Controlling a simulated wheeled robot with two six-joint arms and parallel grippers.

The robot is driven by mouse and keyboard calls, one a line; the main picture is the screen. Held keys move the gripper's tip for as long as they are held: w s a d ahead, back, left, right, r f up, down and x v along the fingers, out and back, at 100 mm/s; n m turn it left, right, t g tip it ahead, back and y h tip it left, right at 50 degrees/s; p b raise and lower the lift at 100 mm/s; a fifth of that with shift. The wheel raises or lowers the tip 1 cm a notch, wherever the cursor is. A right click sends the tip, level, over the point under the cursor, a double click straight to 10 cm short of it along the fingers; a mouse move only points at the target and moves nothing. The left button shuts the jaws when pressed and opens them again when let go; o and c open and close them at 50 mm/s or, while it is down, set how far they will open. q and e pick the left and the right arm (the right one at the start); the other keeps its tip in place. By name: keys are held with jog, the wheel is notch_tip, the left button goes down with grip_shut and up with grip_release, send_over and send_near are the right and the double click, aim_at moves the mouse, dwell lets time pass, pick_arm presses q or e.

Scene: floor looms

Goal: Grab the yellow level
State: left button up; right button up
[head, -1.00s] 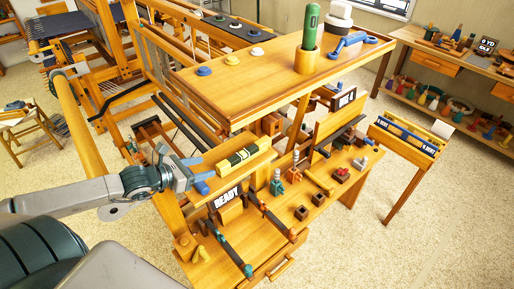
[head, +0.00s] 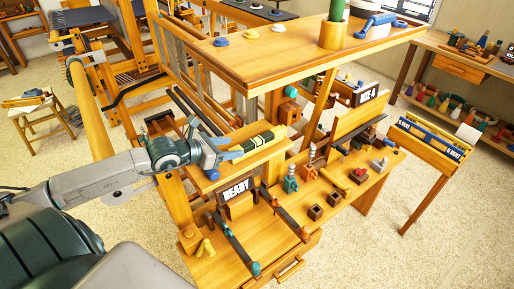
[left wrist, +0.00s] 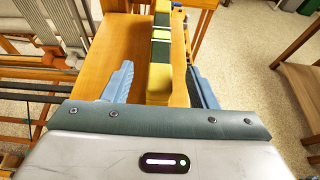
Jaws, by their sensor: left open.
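The yellow level (head: 262,139), with dark bands across it, lies on a small wooden shelf (head: 222,176) of the loom, above the READY sign. My left gripper (head: 234,149) is open at the level's near left end. In the left wrist view, its blue fingers (left wrist: 161,72) stand apart on either side of the level's yellow end (left wrist: 160,84), with a gap on each side. The level points straight away from the gripper there. Contact is not visible. My right gripper is in neither view.
A READY sign (head: 237,190) stands just below the shelf. The high wooden top (head: 290,55) with blue and yellow knobs overhangs behind. A lower bench (head: 335,195) holds several small blocks and pegs. Loom bars run close to my left arm.

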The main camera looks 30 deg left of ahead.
aim_at(246, 144)
pick_arm(q)
jog(key=shift+w+d+f, duration=0.1)
jog(key=shift+w+d, duration=0.2)
jog(key=shift+w, duration=0.4)
jog(key=shift+w+d, duration=0.3)
jog(key=shift+w, duration=0.35)
jog(key=shift+x, duration=1.1)
jog(key=shift+f, duration=0.15)
grip_shut()
